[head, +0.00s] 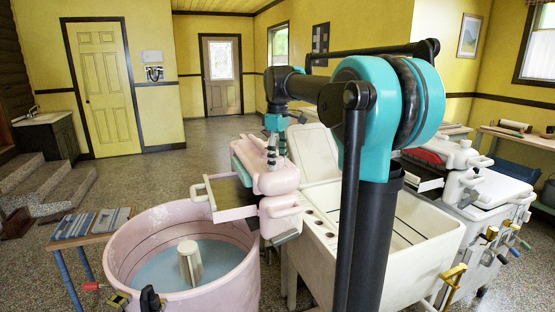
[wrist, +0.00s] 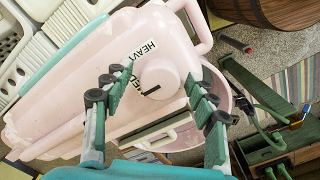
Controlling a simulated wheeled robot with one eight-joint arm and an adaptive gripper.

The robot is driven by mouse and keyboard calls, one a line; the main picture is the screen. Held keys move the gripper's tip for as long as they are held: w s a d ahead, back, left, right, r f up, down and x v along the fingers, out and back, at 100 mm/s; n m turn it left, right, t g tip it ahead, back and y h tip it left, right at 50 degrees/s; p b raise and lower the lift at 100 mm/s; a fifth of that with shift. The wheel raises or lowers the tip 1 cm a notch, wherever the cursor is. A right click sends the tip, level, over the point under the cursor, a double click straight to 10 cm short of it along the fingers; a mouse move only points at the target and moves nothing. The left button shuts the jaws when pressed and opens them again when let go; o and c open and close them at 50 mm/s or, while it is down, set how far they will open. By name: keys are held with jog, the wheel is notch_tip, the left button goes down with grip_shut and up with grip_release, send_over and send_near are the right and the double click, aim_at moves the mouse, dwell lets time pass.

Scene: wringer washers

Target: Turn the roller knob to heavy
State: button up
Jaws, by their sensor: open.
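The pink wringer head (head: 262,172) stands above the rim of the pink washer tub (head: 205,255). In the wrist view, its round pale-pink roller knob (wrist: 165,75) sits on the pink housing (wrist: 70,105). A short black mark shows on the knob's lower-left side. The label HEAVY (wrist: 139,52) is at the knob's upper left. A second label, partly hidden by my left finger, is below it. My gripper (wrist: 157,82) is open, with one finger on each side of the knob and visible gaps between. In the head view, my gripper (head: 277,150) points down over the wringer head; the knob is hidden there.
A white double sink (head: 400,240) stands right of the tub, and another white wringer washer (head: 485,200) stands further right. A small table (head: 92,228) with washboards is left of the tub. Open floor lies behind, towards the doors.

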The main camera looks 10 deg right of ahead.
jog(key=c, duration=1.2)
jog(key=shift+o, duration=0.2)
jog(key=shift+m, duration=0.3)
jog(key=m, duration=0.3)
jog(key=shift+m, duration=0.3)
jog(key=m, duration=0.4)
jog(key=shift+m, duration=0.3)
jog(key=m, duration=0.4)
jog(key=shift+m, duration=2.5)
